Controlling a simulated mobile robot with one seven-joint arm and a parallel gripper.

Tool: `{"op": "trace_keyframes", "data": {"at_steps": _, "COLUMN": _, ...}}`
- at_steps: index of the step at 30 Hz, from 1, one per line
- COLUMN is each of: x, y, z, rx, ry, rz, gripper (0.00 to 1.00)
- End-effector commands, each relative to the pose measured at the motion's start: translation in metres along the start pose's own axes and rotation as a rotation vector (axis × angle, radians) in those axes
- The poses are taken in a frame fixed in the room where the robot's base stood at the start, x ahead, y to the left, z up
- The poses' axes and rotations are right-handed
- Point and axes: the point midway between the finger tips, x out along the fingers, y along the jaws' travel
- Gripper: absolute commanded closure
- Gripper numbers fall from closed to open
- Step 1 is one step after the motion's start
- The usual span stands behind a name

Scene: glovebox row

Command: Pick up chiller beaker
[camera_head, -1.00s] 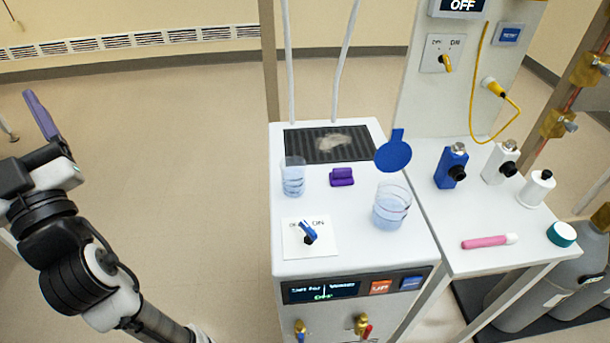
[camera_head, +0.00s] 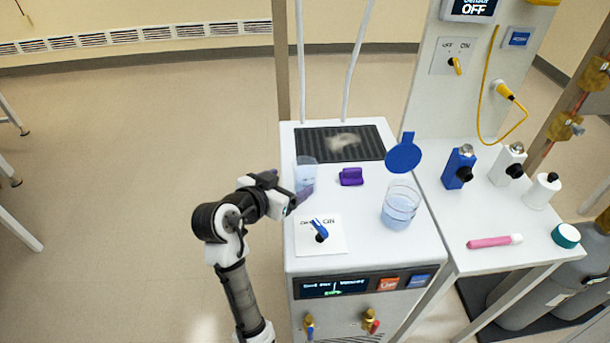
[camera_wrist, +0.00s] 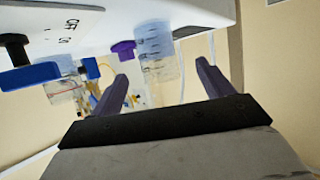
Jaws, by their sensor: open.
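A small clear beaker with pale blue liquid (camera_head: 306,172) stands upright on the left side of the white chiller top (camera_head: 350,235). My gripper (camera_head: 294,184) is at the chiller's left edge, beside this beaker, with one purple finger in front of its lower part. In the wrist view the beaker (camera_wrist: 158,48) appears between the two spread fingers of my open gripper (camera_wrist: 162,72). Whether the fingers touch it cannot be told. A second, wider beaker with bluish liquid (camera_head: 398,212) stands to the right on the same top.
A dark grille (camera_head: 320,142) lies behind. The right-hand bench holds bottles (camera_head: 459,166) and a pink pen (camera_head: 494,242).

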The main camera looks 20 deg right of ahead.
Motion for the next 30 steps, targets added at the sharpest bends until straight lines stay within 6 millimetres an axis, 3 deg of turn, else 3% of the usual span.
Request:
{"op": "trace_keyframes", "data": {"at_steps": 3, "x": 0.016, "y": 0.000, "z": -0.001, "rx": -0.001, "ry": 0.000, "rz": 0.001, "gripper": 0.21}}
{"op": "trace_keyframes", "data": {"at_steps": 10, "x": 0.032, "y": 0.002, "z": 0.000, "rx": -0.002, "ry": -0.001, "rz": -0.001, "gripper": 0.21}}
{"op": "trace_keyframes", "data": {"at_steps": 18, "x": 0.069, "y": 0.005, "z": 0.004, "rx": -0.001, "ry": 0.001, "rz": -0.002, "gripper": 0.21}}
{"op": "trace_keyframes", "data": {"at_steps": 27, "x": 0.075, "y": 0.004, "z": 0.006, "rx": 0.000, "ry": 0.001, "rz": -0.005, "gripper": 0.21}}
{"op": "trace_keyframes", "data": {"at_steps": 30, "x": 0.074, "y": 0.004, "z": 0.006, "rx": 0.000, "ry": 0.001, "rz": -0.005, "gripper": 0.34}}
